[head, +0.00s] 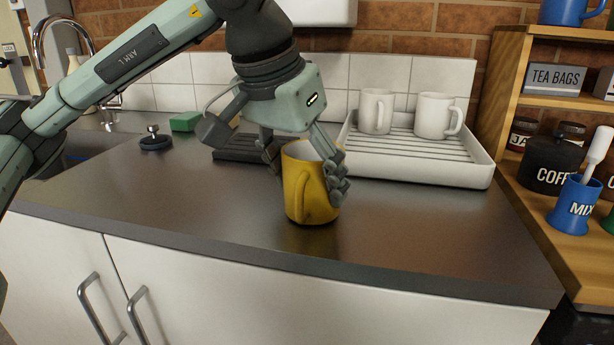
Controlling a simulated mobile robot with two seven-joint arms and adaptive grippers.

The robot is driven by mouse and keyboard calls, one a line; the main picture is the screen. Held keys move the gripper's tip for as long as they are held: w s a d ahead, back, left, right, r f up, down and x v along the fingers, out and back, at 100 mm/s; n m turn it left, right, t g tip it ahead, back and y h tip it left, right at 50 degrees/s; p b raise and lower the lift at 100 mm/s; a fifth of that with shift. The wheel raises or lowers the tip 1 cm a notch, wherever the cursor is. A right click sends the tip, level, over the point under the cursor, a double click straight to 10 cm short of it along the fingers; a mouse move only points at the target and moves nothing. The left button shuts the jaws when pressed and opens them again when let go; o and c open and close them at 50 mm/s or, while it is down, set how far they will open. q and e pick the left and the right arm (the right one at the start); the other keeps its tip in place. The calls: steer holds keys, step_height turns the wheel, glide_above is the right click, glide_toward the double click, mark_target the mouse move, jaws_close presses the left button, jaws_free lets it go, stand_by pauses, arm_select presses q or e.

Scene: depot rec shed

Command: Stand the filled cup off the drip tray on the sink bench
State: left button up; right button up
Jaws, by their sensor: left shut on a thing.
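My left gripper (305,170) reaches down from above and is shut on a yellow cup (302,200). The cup is upright, its handle towards me, over the dark top of the sink bench (180,205). Its base is at or very close to the bench top; I cannot tell for sure that it touches. The fingers cover part of its rim, and its contents are hidden. A low dark slatted tray (232,155), which looks like the drip tray, lies behind and left of the cup, partly hidden by the gripper. My right gripper is not in view.
A white draining rack (450,168) with two white mugs (376,111) stands behind right. A sink tap (44,45), a dark stopper-like object (154,139) and a green sponge (185,121) are left. Wooden shelves (497,95) stand at right. The front bench is clear.

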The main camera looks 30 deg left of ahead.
arm_select(q)
steer(key=o, duration=1.4)
steer(key=shift+f, duration=0.1)
steer(key=o, duration=0.4)
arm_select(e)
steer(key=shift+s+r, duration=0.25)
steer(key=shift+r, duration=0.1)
